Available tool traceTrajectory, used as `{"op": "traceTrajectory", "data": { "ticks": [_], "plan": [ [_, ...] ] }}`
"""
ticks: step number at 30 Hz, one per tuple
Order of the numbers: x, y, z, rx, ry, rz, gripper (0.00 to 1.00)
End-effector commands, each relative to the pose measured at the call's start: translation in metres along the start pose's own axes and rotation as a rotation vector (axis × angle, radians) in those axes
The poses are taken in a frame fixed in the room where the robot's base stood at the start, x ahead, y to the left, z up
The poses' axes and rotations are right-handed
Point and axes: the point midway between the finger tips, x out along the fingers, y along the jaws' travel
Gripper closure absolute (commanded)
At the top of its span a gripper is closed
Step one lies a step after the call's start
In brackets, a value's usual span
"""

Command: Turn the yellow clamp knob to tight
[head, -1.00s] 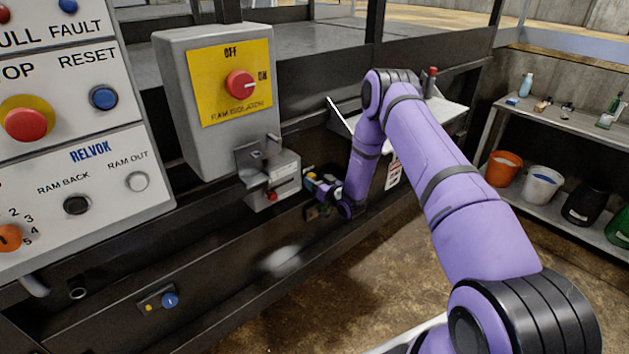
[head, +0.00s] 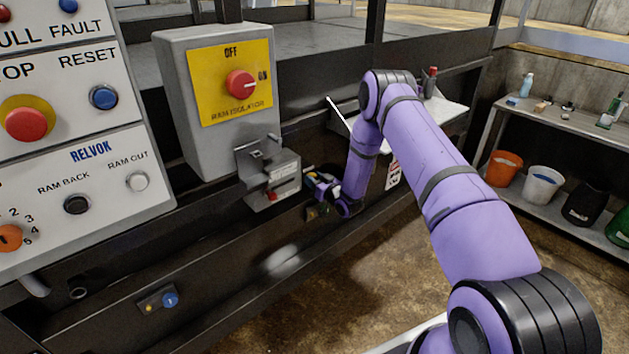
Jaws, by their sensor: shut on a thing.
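My gripper (head: 314,182) is at the end of the purple arm, low on the dark machine frame, just right of a small grey bracket box with a red part. It is small and partly hidden by my own wrist. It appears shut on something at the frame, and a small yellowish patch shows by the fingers. The yellow clamp knob cannot be made out clearly, as the fingers and wrist cover that spot.
The grey isolator box (head: 190,130) with a red knob (head: 241,84) is above left of my gripper. The grey bracket box (head: 272,185) is close on its left. A control panel (head: 120,130) fills the left. A shelf with buckets (head: 543,184) stands right, beyond open floor.

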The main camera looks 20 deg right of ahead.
Motion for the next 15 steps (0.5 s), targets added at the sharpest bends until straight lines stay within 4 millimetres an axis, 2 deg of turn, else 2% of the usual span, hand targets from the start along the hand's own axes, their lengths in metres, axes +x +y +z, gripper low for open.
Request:
{"op": "traceTrajectory", "data": {
  "ticks": [8,15],
  "plan": [
    [0.0002,-0.0007,0.0003,-0.170,0.004,-0.001,0.86],
    [0.0003,-0.0011,0.0004,-0.393,0.011,-0.003,0.86]
  ]
}}
